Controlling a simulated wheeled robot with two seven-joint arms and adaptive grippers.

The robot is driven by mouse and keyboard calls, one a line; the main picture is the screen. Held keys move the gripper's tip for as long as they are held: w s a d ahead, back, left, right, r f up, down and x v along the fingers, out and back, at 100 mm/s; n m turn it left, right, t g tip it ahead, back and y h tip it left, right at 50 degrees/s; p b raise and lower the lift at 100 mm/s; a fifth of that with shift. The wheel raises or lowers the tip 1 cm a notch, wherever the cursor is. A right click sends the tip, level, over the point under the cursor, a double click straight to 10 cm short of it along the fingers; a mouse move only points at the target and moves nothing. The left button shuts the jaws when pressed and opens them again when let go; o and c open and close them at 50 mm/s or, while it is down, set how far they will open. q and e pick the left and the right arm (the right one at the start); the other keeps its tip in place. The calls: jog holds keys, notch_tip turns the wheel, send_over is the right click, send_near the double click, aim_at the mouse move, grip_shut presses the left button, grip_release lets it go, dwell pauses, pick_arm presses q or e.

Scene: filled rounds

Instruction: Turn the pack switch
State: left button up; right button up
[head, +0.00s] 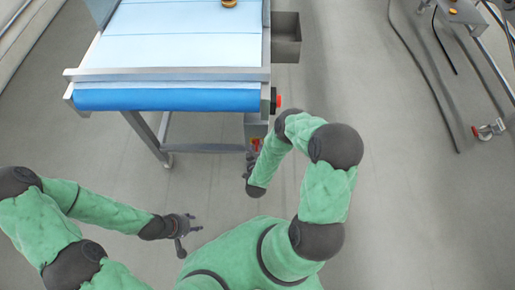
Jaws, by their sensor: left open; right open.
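A grey box under the conveyor's right front corner carries a small red and yellow switch (256,143), likely the pack switch. Its handle position is too small to tell. My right gripper (250,163) is just below the switch in the picture, partly hidden by my own forearm. It is open and holds nothing that I can see; whether it touches the switch I cannot tell. My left gripper (187,230) is open and empty over the floor, lower left of the conveyor and well away from the switch.
The conveyor (168,99) has a blue belt end and a metal crossbar. A red knob (278,101) sticks out on its right side. A grey bin (286,37) hangs there, and a small orange-brown item (229,3) lies on the belt. Cables and a metal stand (489,130) are at right.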

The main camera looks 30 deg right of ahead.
jog(key=v, duration=1.2)
dwell(0.4)
jog(key=w+a+f+n+g+y+p, duration=0.2)
jog(key=a+g+y, duration=0.3)
jog(key=a+y, duration=0.2)
jog(key=s+a+r+n+g+y+p, duration=0.1)
jog(key=s+a+r+g+y, duration=0.3)
jog(key=s, duration=0.6)
jog(key=shift+a+r+n+g+p, duration=0.4)
jog(key=shift+a+r+g+p, duration=0.15)
jog(key=shift+a+g, duration=0.4)
jog(key=shift+w+d, duration=0.1)
